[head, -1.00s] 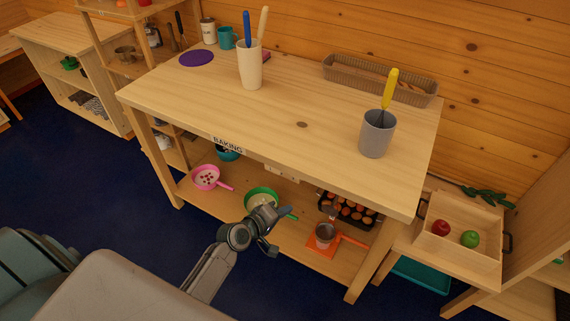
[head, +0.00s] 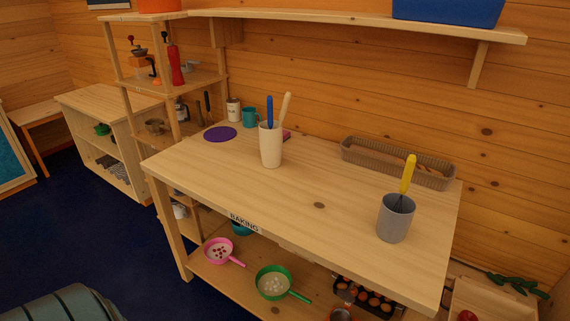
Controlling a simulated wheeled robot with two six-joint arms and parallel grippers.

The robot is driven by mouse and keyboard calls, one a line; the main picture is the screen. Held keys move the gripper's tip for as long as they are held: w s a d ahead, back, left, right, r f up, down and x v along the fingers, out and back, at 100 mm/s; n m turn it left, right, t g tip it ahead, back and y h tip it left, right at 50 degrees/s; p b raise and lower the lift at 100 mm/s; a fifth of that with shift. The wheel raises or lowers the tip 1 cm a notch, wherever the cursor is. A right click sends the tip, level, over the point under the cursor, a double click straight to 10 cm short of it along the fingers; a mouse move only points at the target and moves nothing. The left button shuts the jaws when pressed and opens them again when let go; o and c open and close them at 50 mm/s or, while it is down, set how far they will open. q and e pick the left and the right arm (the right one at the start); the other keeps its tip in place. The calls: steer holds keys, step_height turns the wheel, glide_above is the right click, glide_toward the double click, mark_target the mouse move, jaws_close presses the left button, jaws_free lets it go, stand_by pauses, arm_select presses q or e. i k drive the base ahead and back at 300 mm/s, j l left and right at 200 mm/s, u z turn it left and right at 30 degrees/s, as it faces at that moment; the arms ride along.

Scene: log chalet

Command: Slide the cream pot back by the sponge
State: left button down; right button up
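The cream pot (head: 271,146) stands upright on the wooden table marked BAKING (head: 300,190), left of the middle and towards the back. A blue-handled utensil (head: 269,112) and a cream-handled utensil (head: 284,106) stand in it. A small pinkish-purple block, which looks like the sponge (head: 287,135), lies just behind and to the right of the pot. The pot partly hides it, and I cannot tell whether they touch. Neither of my grippers is in view.
A grey pot (head: 395,219) with a yellow-handled utensil stands at the table's right. A long basket (head: 398,164) lies along the back. A purple disc (head: 220,134), a teal mug (head: 250,117) and a white canister (head: 233,111) are at the back left. The table's middle is clear.

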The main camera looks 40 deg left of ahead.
mark_target(271, 141)
steer(key=j+z, duration=0.25)
steer(key=j, duration=0.2)
steer(key=k+j+z, duration=0.1)
steer(key=j+z, duration=0.2)
steer(key=j, duration=0.15)
steer(key=k+j+z, duration=0.1)
steer(key=j+z, duration=0.15)
steer(key=j, duration=0.2)
